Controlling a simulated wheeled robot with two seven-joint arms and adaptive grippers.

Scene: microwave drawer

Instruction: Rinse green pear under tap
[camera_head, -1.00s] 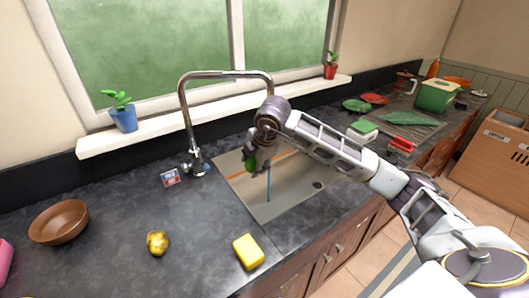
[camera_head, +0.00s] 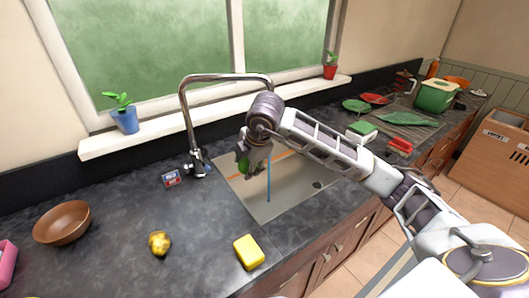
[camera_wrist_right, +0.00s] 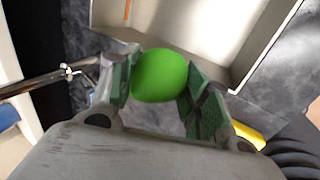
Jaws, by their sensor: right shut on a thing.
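The green pear (camera_wrist_right: 160,75) is between the two finger pads of my right gripper in the right wrist view. In the head view the pear (camera_head: 244,164) shows at the left side of my right gripper (camera_head: 252,167), which is shut on it and held over the left end of the sink. The tap (camera_head: 188,115) arches up behind and left of the gripper. A thin blue stream of water (camera_head: 268,182) falls into the sink (camera_head: 290,195), a little right of the pear and apart from it. My left gripper is not in view.
A yellow sponge (camera_head: 249,252), a yellow lumpy object (camera_head: 159,243) and a brown bowl (camera_head: 62,222) stand on the counter at the front left. A small box (camera_head: 171,179) lies by the tap base.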

